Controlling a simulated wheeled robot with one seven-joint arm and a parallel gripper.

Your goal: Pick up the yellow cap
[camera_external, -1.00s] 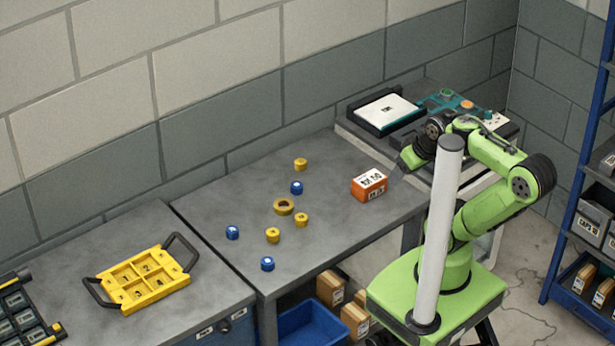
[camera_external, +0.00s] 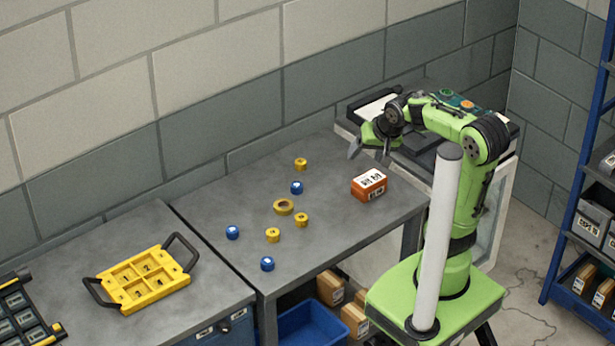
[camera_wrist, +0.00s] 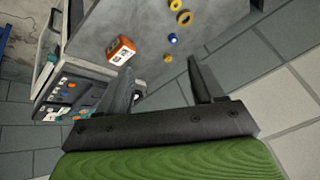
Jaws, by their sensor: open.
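Three small yellow caps lie on the grey table: one at the back (camera_external: 301,164), one at the middle right (camera_external: 302,220) and one nearer the front (camera_external: 273,235). Which one is meant I cannot tell. My gripper (camera_external: 369,152) is open and empty, raised above the back of the table, right of the back yellow cap and apart from it. In the wrist view, the yellow cap nearest my gripper (camera_wrist: 163,72) shows small (camera_wrist: 168,58), beyond the gap between the fingers.
A wider yellow ring (camera_external: 284,207) and blue caps (camera_external: 297,187), (camera_external: 232,232), (camera_external: 267,264) lie among the yellow ones. An orange box (camera_external: 369,184) stands to the right. A yellow tray (camera_external: 128,302) sits on the left bench. The table's front right is clear.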

